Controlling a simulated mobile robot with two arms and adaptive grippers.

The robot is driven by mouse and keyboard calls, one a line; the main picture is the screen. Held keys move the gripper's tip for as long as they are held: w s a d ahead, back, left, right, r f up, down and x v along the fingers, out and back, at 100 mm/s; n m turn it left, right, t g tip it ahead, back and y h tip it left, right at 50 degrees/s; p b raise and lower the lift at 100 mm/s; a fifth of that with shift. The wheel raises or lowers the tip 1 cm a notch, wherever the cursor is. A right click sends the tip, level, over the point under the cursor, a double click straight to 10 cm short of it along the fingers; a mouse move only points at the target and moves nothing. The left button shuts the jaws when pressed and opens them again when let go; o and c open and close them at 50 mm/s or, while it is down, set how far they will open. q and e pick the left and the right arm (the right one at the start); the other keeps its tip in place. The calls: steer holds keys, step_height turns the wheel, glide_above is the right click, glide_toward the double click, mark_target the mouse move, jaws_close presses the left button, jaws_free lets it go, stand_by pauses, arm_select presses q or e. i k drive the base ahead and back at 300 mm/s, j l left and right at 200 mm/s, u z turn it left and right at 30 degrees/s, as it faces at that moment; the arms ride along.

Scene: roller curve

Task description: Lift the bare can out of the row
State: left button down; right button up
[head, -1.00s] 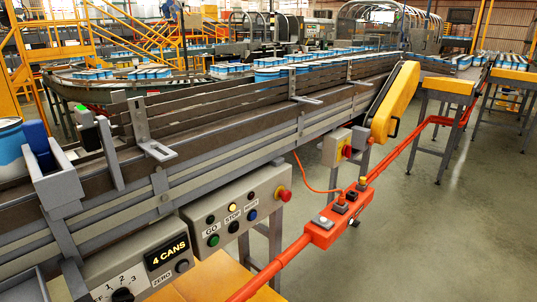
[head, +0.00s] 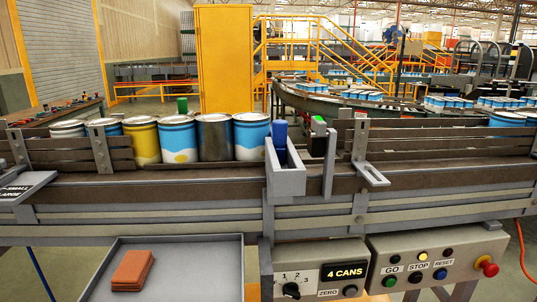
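The bare can (head: 215,139) is dull dark grey with no printed label. It stands upright in a row of cans on the conveyor, behind its front rail. A blue-and-white can with a yellow mark (head: 178,141) is close on its left, and a blue-and-white can (head: 251,137) is close on its right. The bare can's base is hidden by the rail. A yellow can (head: 142,143) stands further left in the row. Neither of my grippers shows in the head view.
A grey bracket (head: 283,180) with a blue block stands just right of the row. Slatted guard rails (head: 70,155) front the left cans. Below are a grey tray (head: 200,270) with an orange-brown block (head: 132,270) and a control box reading "4 CANS" (head: 344,272).

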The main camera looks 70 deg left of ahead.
mark_target(215, 131)
steer(key=k+u, duration=0.1)
steer(key=u, duration=2.25)
steer(key=l, duration=0.55)
steer(key=i+l+z, duration=0.1)
steer(key=l, duration=0.4)
